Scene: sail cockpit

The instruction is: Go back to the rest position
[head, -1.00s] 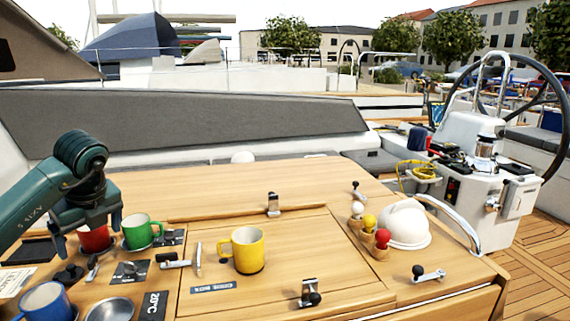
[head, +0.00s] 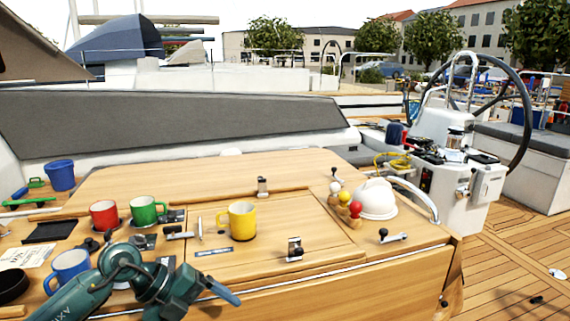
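My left gripper (head: 222,290) is low at the front edge of the wooden table (head: 330,240), clear of the mugs. Its fingers point to the right and I see nothing held in them; their gap is not clear. A red mug (head: 103,215) stands upright at the left, beside a green mug (head: 144,211). A yellow mug (head: 242,221) stands upright near the middle of the table. A blue mug (head: 69,270) is at the front left, close behind my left arm, which hides part of it. My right gripper is not in view.
A white dome (head: 376,199) and several coloured balls (head: 345,199) sit at the table's right. Small metal latches (head: 263,187) stick up from the tabletop. A blue bucket (head: 60,175) stands at the back left. The steering console (head: 455,180) is beyond the right end.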

